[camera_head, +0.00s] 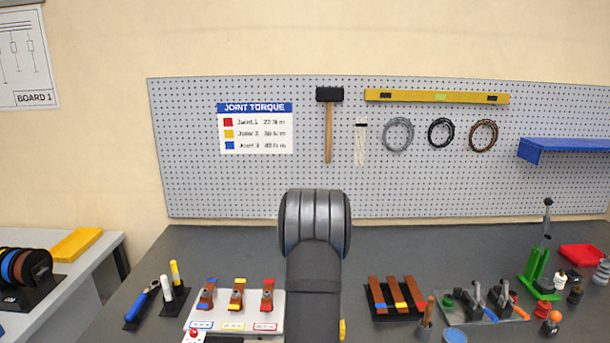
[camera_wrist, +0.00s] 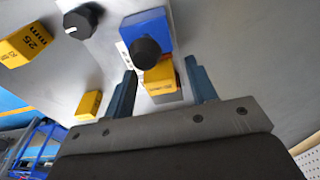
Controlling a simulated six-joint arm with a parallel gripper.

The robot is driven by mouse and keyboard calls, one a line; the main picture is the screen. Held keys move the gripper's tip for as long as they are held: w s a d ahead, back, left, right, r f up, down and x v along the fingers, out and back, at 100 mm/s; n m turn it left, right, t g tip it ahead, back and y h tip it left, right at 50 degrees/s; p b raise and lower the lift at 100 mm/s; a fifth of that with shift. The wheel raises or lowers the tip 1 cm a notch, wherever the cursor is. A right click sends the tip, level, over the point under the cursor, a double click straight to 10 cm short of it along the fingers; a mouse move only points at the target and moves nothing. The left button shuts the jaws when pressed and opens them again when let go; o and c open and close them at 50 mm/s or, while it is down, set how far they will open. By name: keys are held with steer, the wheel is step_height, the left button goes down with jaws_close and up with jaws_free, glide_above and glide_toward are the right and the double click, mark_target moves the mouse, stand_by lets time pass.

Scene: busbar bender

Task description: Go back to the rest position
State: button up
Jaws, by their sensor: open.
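My gripper (camera_wrist: 161,68) shows in the wrist view with its two dark blue fingers apart. A yellow block (camera_wrist: 160,76) with small lettering shows in the gap between the fingers, beside a blue block (camera_wrist: 147,32) with a round black knob. I cannot tell whether either finger touches the yellow block. In the head view my arm rises in the middle of the picture, and the gripper itself is not seen there.
In the head view, a white stand (camera_head: 235,312) with three coloured bars is left of my arm; a black tray (camera_head: 393,308) of copper bars is right. A green-based tool (camera_head: 540,275) stands far right. The wrist view shows a yellow "25 mm" block (camera_wrist: 25,43).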

step_height(320, 180, up, 16)
steer(key=a, duration=0.2)
steer(key=f, duration=0.5)
steer(key=d+f, duration=0.1)
steer(key=f, duration=0.5)
steer(key=d+f, duration=0.1)
steer(key=f, duration=0.5)
step_height(320, 180, up, 9)
steer(key=shift+f, duration=0.1)
steer(key=s+d+r, duration=0.1)
steer(key=s+d, duration=0.2)
steer(key=s, duration=0.2)
steer(key=shift+s+d+r, duration=0.2)
steer(key=shift+s+d, duration=0.1)
steer(key=shift+s, duration=0.1)
